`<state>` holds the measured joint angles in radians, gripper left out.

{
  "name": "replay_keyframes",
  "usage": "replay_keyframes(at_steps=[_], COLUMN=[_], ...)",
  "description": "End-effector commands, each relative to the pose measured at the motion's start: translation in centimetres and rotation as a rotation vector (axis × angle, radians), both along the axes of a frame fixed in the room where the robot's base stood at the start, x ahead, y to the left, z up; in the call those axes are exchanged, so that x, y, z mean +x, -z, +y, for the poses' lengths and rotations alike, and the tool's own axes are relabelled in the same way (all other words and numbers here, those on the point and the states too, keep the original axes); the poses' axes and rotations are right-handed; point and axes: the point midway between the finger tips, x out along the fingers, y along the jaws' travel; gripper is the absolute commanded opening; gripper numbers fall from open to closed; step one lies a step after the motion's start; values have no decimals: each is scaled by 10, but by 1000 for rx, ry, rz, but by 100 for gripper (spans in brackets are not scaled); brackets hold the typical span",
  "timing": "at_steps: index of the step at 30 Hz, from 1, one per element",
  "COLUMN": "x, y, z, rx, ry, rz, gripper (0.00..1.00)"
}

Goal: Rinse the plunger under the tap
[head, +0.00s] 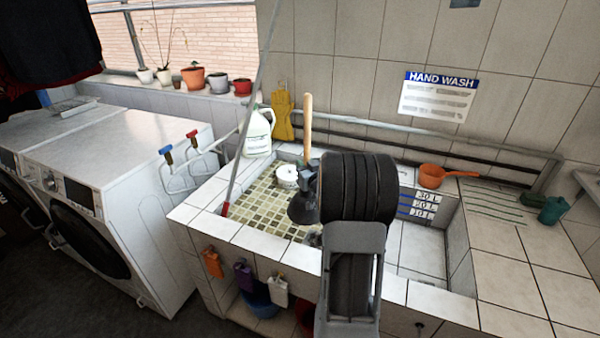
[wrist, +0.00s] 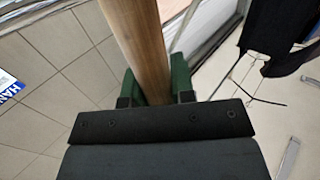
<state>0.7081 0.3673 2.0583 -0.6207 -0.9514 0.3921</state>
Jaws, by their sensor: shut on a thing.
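The plunger has a wooden handle (head: 307,125) and a dark cup (head: 302,208). It stands nearly upright in the head view, with its cup over the left, mosaic-floored part of the tiled sink (head: 196,218). I cannot tell whether the cup touches the floor. My gripper (wrist: 153,90) is shut on the handle, which passes between its green fingers in the wrist view. In the head view my arm hides most of the gripper and the middle of the sink. I cannot make out a sink tap or running water.
A white pot (head: 287,176) sits in the sink behind the plunger. A slanted pole (head: 248,105) crosses the left side. The right basin floor (head: 422,248) looks clear.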

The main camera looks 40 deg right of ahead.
Motion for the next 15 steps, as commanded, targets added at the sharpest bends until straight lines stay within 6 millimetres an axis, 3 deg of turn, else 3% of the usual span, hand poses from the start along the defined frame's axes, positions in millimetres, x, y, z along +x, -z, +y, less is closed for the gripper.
replay_keyframes(at_steps=[15], x=[-34], y=[-32], z=[15], rx=[0], ry=[0], rz=[-2], gripper=[0])
